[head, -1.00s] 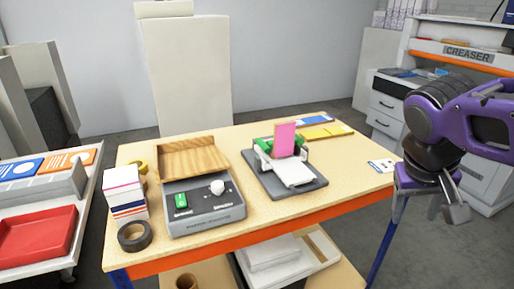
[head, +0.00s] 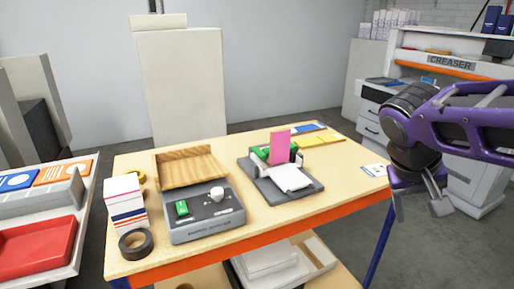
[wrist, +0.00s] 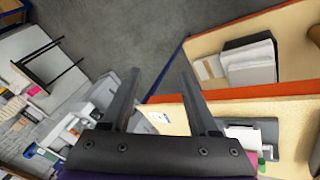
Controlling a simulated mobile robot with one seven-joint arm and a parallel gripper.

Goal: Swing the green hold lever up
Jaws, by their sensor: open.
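A grey press-like device (head: 262,180) stands on the right half of the wooden table, with a white sheet (head: 291,178) and an upright pink card (head: 280,146) on it. Green parts (head: 261,153) show on both sides of the card; which one is the hold lever I cannot tell, and the card partly hides them. A green part (wrist: 261,162) also shows in the wrist view at the lower right. My gripper (head: 420,198) is open and empty, off the table's right end and apart from the device. Its two spread fingers (wrist: 158,75) show in the wrist view.
Yellow and blue sheets lie behind the device. The table's right front is mostly clear.

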